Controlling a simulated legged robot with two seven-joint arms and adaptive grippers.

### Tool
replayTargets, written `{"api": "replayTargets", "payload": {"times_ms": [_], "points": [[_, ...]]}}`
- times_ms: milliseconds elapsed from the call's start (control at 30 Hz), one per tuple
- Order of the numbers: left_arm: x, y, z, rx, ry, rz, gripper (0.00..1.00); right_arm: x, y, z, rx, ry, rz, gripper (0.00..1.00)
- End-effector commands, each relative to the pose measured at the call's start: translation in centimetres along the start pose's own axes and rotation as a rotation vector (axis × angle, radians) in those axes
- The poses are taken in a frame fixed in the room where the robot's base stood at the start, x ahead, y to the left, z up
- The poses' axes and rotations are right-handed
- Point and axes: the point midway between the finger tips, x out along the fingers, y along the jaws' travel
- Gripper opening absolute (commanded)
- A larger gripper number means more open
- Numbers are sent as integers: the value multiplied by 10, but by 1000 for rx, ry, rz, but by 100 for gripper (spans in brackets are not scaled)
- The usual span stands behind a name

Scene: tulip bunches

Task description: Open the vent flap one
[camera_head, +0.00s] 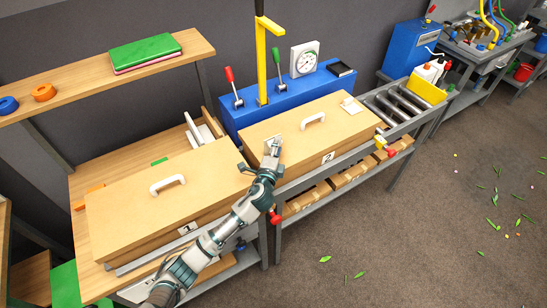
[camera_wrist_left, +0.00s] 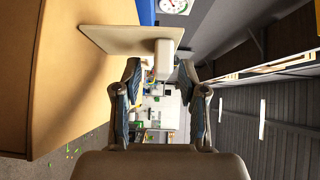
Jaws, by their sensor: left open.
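Two wooden boxes with white handles stand on the benches, the left box (camera_head: 150,205) and the right box (camera_head: 300,128). A small pale flap (camera_head: 350,105) lies at the right end of the right box's top. Another small flap is by my left gripper (camera_head: 261,164) at that box's left end, mostly hidden by the fingers. In the left wrist view this flap (camera_wrist_left: 118,39) is a thin tan plate with a white grip block (camera_wrist_left: 164,56). The block shows between and just beyond my open fingertips (camera_wrist_left: 160,72). I cannot tell whether they touch it. My right gripper is out of view.
A blue unit (camera_head: 270,103) with levers, a yellow post (camera_head: 262,60) and a gauge (camera_head: 304,59) stands behind the right box. A shelf (camera_head: 95,75) with a green book is at upper left. Grey rollers (camera_head: 397,103) lie right.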

Motion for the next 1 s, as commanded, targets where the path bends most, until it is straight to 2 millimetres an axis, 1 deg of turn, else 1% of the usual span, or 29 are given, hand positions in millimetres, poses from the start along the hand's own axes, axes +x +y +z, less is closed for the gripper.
{"api": "replayTargets", "payload": {"times_ms": [300, 400, 500, 667, 1000], "points": [[-69, 3, 0, -2, 2, 4, 42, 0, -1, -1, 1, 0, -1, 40], [-86, 3, 0, -1, 2, 5, 42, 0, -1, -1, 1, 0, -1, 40], [-98, 3, 0, -1, 1, 5, 42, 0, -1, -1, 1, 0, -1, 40], [-106, 3, 0, -1, 1, 5, 42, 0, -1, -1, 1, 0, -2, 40], [-106, 3, 0, -1, 1, 5, 42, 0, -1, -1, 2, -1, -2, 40]]}}
